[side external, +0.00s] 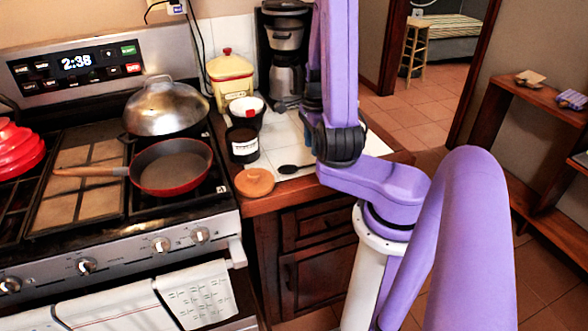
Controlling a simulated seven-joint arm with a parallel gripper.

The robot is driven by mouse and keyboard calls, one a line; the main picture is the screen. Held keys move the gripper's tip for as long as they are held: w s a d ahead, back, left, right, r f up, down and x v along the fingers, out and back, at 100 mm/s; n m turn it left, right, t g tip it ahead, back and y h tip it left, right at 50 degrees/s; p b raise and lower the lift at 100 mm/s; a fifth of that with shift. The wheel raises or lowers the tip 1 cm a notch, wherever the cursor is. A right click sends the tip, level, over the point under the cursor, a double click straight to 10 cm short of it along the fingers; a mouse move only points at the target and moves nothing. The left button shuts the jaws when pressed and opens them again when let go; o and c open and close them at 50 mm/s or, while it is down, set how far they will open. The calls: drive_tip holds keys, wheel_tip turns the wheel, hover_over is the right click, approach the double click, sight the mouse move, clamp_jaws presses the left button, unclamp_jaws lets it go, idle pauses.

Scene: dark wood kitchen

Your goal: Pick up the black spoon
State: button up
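The black spoon (289,169) lies on the white tiled counter (277,137), just right of a round terracotta lid (254,182). Its dark oval bowl is at the left, and a thin handle runs right toward my purple arm. The far end of the handle may be hidden behind the arm; I cannot tell. My gripper is not visible in the side external view; the upright arm link runs out of the top of the picture.
A dark jar (242,143), a white-rimmed container (246,112), a yellow canister (231,82) and a coffee maker (287,50) stand behind the spoon. Left is a stove with a red pan (171,167) and domed metal lid (162,107). Some counter around the spoon is clear.

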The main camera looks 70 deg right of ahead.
sight(311, 164)
drive_tip(key=shift+w+d+f, duration=0.1)
drive_tip(key=shift+f, duration=1.3)
drive_tip(key=shift+w+d+f, duration=0.1)
drive_tip(key=shift+f, duration=1.3)
clamp_jaws()
